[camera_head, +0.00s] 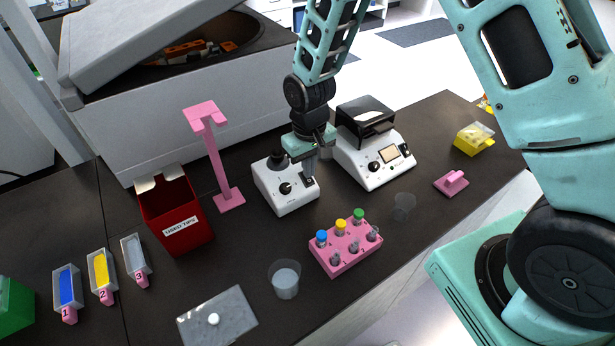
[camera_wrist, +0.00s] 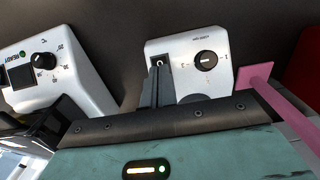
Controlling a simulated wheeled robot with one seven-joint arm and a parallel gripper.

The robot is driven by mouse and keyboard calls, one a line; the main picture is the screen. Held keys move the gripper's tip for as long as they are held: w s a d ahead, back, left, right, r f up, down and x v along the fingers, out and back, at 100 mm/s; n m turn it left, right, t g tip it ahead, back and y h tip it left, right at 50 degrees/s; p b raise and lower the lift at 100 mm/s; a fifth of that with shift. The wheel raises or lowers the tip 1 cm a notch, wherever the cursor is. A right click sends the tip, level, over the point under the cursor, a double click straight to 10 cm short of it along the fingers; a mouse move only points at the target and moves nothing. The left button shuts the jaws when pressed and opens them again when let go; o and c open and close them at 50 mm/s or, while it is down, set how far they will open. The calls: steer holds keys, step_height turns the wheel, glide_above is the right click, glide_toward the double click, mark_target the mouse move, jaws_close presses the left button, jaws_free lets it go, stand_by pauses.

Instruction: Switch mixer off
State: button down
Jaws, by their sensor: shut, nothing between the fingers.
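The mixer (camera_head: 287,203) is a small white box with a black cup on top and a black dial on its front, standing mid-table. In the wrist view the mixer (camera_wrist: 183,46) shows its dial (camera_wrist: 205,60) and a small dark switch (camera_wrist: 158,62) beside it. My gripper (camera_head: 310,178) is shut and empty, pointing down at the switch side of the mixer front. In the wrist view the fingertips (camera_wrist: 157,70) overlap the lower part of the switch. I cannot tell whether they touch it or which way the switch is set.
A white device with a dark lid (camera_head: 372,168) stands close right of the mixer. A pink stand (camera_head: 229,200) and a red used-tips bin (camera_head: 185,237) are on the left. A pink tube rack (camera_head: 345,258) stands in front, with clear cups nearby.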

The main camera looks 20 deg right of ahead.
mark_target(308, 182)
steer(key=shift+f+b, duration=0.5)
steer(key=shift+f, duration=0.3)
stand_by(0.4)
step_height(308, 182, up, 7)
steer(key=p, duration=0.5)
stand_by(0.3)
stand_by(0.3)
steer(key=s+a+r+n+y+b, duration=0.1)
steer(key=s+a+r+b, duration=0.15)
steer(key=s, duration=0.25)
steer(key=s+a+r+n+b, duration=0.1)
steer(key=s+a+r+b, duration=0.1)
steer(key=s+a+b, duration=0.3)
steer(key=s+d+r+n+b, duration=0.1)
steer(key=s+n+b, duration=0.2)
steer(key=s, duration=1.2)
steer(key=shift+r+n+b, duration=0.15)
steer(key=shift+n+b, duration=0.15)
steer(key=shift+b, duration=0.4)
